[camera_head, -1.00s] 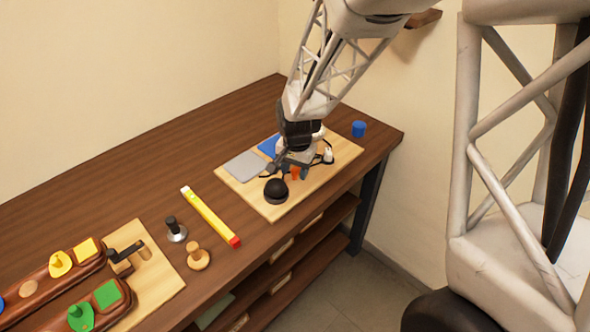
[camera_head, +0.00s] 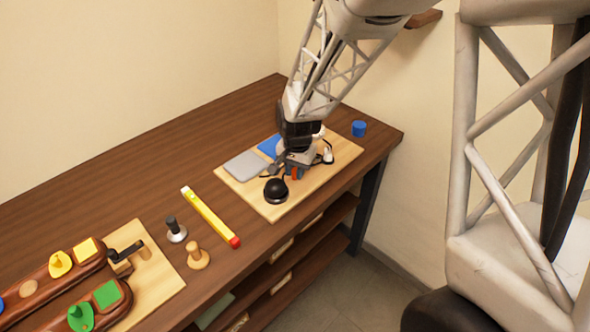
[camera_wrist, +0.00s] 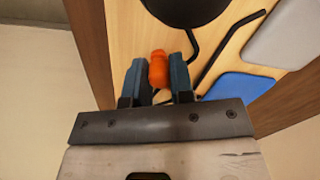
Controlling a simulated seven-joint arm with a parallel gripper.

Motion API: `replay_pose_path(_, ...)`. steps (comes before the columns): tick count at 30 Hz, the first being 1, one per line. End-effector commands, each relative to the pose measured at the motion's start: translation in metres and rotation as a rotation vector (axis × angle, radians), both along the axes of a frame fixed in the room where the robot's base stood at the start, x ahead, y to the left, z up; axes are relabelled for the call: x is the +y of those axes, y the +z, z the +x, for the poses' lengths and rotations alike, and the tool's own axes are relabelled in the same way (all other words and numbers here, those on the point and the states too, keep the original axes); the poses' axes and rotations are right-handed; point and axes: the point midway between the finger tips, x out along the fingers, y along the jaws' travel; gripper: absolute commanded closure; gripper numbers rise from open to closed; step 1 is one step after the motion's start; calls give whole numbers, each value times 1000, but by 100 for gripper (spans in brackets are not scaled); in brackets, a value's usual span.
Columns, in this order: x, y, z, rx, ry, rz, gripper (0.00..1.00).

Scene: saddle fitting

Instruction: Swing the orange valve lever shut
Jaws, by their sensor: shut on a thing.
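The orange valve lever (camera_wrist: 158,68) shows in the wrist view as a rounded orange grip between the two fingers of my gripper (camera_wrist: 158,80). My gripper is shut on it, with one dark finger on each side. In the head view my gripper (camera_head: 295,172) is low over the right-hand light wooden board (camera_head: 247,195), and only a small bit of orange shows at the fingers. The rest of the lever and the valve body are hidden by the gripper and wrist.
A black dome (camera_head: 275,190) stands close beside my gripper, with thin black rods near it. A grey plate (camera_head: 245,165) and a blue plate (camera_head: 268,146) lie behind. A blue cylinder (camera_head: 358,128) stands beyond the board. A yellow bar (camera_head: 210,216) lies on open table to the left.

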Motion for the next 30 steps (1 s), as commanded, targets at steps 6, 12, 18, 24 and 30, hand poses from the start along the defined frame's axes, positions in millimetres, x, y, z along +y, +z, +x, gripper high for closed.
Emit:
replay_pose_path(6,-4,0,-1,1,71,0,100)
replay_pose_path(12,-9,0,-1,1,199,0,100)
replay_pose_path(18,-17,0,-1,1,371,1,100)
replay_pose_path(24,-26,0,1,2,562,1,100)
replay_pose_path(30,-34,0,5,2,747,1,100)
